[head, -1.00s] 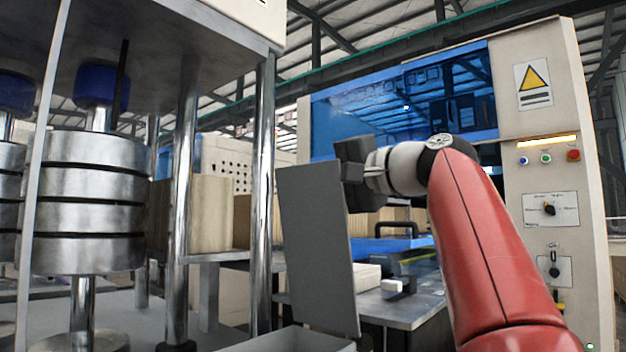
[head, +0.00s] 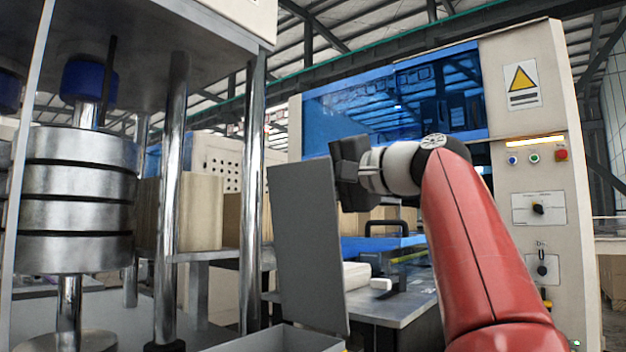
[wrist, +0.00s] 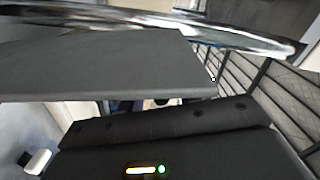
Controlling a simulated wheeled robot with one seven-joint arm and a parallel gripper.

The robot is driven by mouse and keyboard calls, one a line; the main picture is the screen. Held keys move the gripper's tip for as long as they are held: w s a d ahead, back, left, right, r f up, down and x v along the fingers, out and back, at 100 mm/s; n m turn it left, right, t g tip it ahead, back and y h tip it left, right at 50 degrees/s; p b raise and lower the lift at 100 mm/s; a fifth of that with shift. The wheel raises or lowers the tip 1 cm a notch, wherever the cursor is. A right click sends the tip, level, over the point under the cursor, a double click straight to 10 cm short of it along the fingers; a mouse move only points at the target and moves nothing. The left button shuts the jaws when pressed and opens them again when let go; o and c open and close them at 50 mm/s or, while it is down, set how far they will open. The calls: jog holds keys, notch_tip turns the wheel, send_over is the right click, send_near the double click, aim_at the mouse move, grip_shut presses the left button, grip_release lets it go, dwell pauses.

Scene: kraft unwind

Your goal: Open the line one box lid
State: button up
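A flat grey lid (head: 307,245) stands nearly upright at the rim of an open grey box (head: 285,341), whose top edge shows at the bottom of the head view. My gripper (head: 345,172) is dark and sits at the lid's upper right edge, touching or very close to it. In the wrist view the lid (wrist: 100,65) spans the upper left as a broad grey plate, just beyond the dark gripper body (wrist: 170,135). The fingertips do not show clearly, so I cannot tell whether they are open or shut. The box's inside is mostly hidden.
Steel posts (head: 252,200) and a stack of metal discs (head: 75,200) stand left of the lid. Behind is a beige machine (head: 535,120) with a blue window and buttons. A metal table (head: 405,308) with a white block is behind the lid.

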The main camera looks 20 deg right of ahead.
jog(key=v, duration=0.7)
jog(key=shift+s+b, duration=0.15)
jog(key=shift+b, duration=0.15)
jog(key=shift+d, duration=0.15)
